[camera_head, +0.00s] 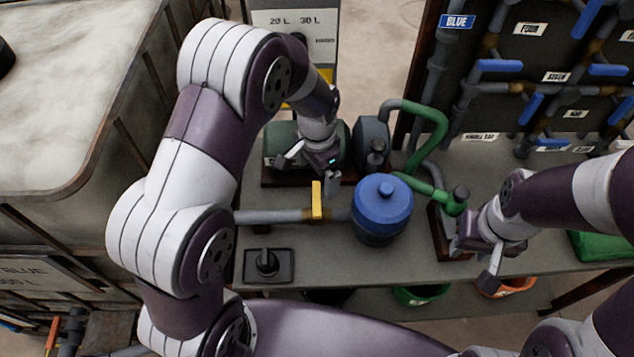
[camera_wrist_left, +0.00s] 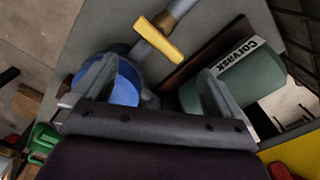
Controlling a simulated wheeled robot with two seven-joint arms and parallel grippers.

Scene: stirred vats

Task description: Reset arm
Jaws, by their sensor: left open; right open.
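My left gripper (camera_head: 312,172) is open and empty above the bench, left of the blue lidded vessel (camera_head: 382,208) and near the yellow valve handle (camera_head: 317,201) on a grey pipe. In the left wrist view its open fingers (camera_wrist_left: 150,95) show with the blue vessel (camera_wrist_left: 122,82) behind the left finger, the yellow handle (camera_wrist_left: 158,38) beyond, and a green cylinder (camera_wrist_left: 232,85) behind the right finger. My right gripper (camera_head: 478,262) is open at the bench's right part, below the green-capped fitting (camera_head: 457,198). Nothing shows between its fingers.
A large caged tank (camera_head: 70,110) stands at the left. A black switch plate (camera_head: 268,264) sits on the bench (camera_head: 330,262). Pipes with blue handles (camera_head: 500,66) cover a dark panel at the upper right. Green (camera_head: 420,295) and orange (camera_head: 505,287) buckets stand below.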

